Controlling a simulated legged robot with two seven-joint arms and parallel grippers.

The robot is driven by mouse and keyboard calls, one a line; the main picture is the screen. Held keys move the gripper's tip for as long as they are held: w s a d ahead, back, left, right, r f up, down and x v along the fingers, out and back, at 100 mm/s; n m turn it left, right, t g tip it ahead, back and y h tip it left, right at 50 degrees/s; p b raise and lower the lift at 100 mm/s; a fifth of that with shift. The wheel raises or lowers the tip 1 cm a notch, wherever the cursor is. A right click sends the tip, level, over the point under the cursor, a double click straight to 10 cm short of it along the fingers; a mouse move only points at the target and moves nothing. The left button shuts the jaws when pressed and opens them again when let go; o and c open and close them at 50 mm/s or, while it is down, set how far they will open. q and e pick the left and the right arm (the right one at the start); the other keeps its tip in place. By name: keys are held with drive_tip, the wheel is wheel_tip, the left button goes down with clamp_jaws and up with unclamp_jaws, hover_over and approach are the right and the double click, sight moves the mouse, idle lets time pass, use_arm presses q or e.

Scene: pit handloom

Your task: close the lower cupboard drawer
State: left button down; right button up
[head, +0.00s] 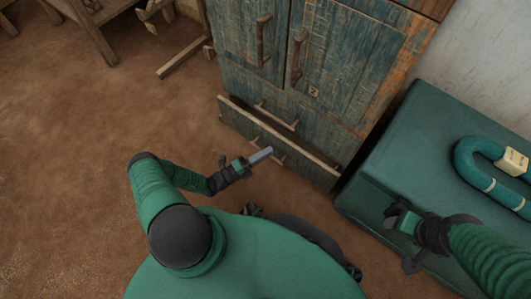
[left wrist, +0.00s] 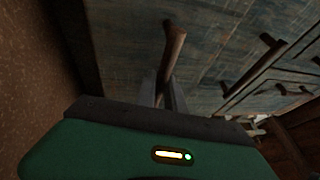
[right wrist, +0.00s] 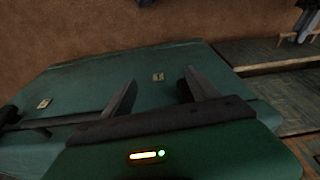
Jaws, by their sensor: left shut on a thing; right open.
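The lower drawer (head: 235,119) of the worn blue-green wooden cupboard stands out a little, with a dark gap along its top edge in the head view. My left gripper (head: 264,154) is at the drawer's front, shut on its handle. In the left wrist view the wooden drawer handle (left wrist: 174,45) runs between the fingers of the left gripper (left wrist: 163,88). The fingers partly hide the handle in the head view. My right gripper (head: 402,220) is open and empty above a green chest; it also shows in the right wrist view (right wrist: 159,80).
The upper drawer with its handle (head: 277,116) and the cupboard doors (head: 345,55) look shut. The green chest (head: 385,150) stands right of the cupboard, with a teal curved roll (head: 470,160) on it. Wooden loom parts (head: 95,35) stand at the upper left. The brown floor on the left is clear.

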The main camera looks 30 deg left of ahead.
use_arm(q)
drive_tip(key=w, duration=0.2)
drive_tip(key=w+b, duration=0.1)
drive_tip(key=w, duration=0.1)
drive_tip(key=shift+w+d+f, duration=0.15)
drive_tip(key=shift+f, duration=0.05)
drive_tip(key=shift+r, duration=0.1)
drive_tip(key=c, duration=1.7)
unclamp_jaws()
drive_tip(key=p+v, duration=0.3)
drive_tip(key=v, duration=1.4)
drive_tip(key=shift+w, duration=0.15)
